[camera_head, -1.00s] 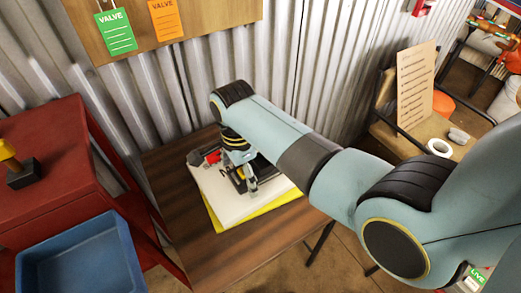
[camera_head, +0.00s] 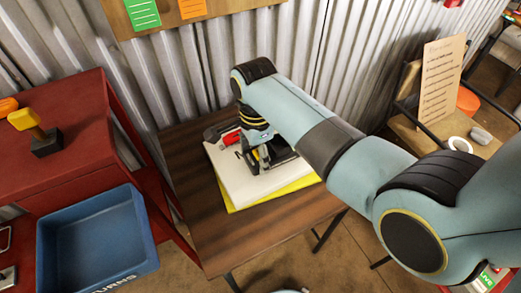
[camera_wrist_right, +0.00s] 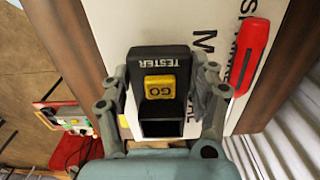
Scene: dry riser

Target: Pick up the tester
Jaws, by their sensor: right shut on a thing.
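The tester (camera_wrist_right: 158,88) is a black box with a yellow GO button and the word TESTER, upside down in the right wrist view. My right gripper (camera_wrist_right: 163,95) has a finger on each side of it and is shut on it. In the head view, the right gripper (camera_head: 257,158) is over the white binder or booklet (camera_head: 236,183) on the wooden table, and the dark tester (camera_head: 280,152) shows partly behind its fingers. I cannot tell whether the tester touches the surface below. My left gripper is not in view.
A red-handled tool (camera_wrist_right: 253,55) lies beside the tester on the white cover. A yellow sheet or folder (camera_head: 290,188) lies beneath it on the brown table (camera_head: 270,220). A blue bin (camera_head: 97,240) and red cabinet (camera_head: 60,165) stand left. Corrugated wall (camera_head: 330,60) is close behind.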

